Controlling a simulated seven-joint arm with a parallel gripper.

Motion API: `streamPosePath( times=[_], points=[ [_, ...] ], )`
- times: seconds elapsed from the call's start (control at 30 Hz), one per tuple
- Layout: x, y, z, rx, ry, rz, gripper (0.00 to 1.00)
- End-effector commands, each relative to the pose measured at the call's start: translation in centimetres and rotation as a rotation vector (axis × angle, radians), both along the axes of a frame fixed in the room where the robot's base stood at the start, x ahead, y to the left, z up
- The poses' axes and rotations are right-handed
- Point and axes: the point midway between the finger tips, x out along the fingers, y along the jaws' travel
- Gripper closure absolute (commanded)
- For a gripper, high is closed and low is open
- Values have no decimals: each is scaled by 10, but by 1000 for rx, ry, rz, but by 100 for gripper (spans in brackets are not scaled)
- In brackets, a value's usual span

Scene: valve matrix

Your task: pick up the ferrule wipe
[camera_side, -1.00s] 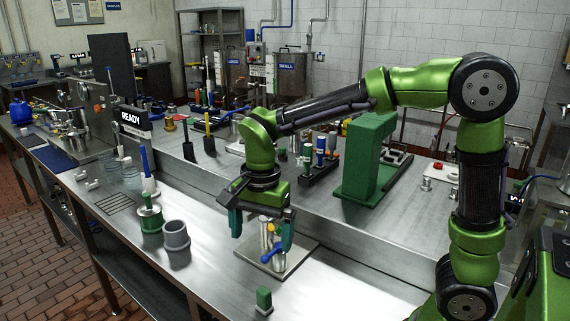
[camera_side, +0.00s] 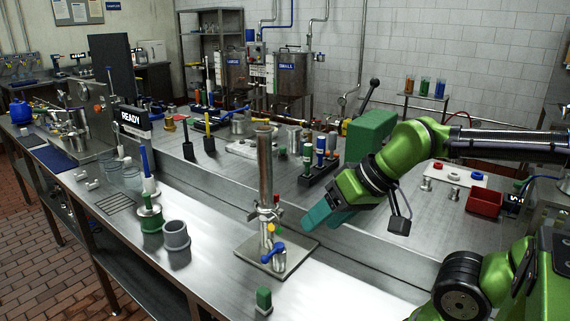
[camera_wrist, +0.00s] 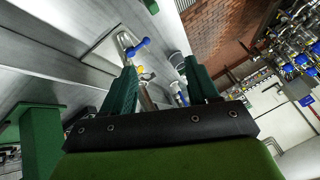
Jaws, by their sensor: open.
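I cannot tell for certain which thing is the ferrule wipe. A small green block (camera_side: 264,300) stands upright near the front edge of the bench, and in the wrist view a green end (camera_wrist: 151,5) shows at the top. My gripper (camera_side: 316,217) is open and empty, tilted down to the left above the bench, right of the valve stand. In the wrist view, its two teal fingers (camera_wrist: 160,75) stand apart.
The valve stand (camera_side: 265,180), with a tall metal tube and a blue lever (camera_side: 274,249), rises left of my gripper. A grey cup (camera_side: 176,236) stands beside the green holder. A raised shelf with a rack of bottles (camera_side: 320,165) lies behind. The front right bench is clear.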

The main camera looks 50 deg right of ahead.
Motion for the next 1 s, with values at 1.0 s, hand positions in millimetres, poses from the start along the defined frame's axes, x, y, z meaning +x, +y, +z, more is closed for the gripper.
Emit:
streamPosePath(
  times=[1.0],
  points=[
    [117, 54, -77, -253, 589, 269, 40]
  ],
)
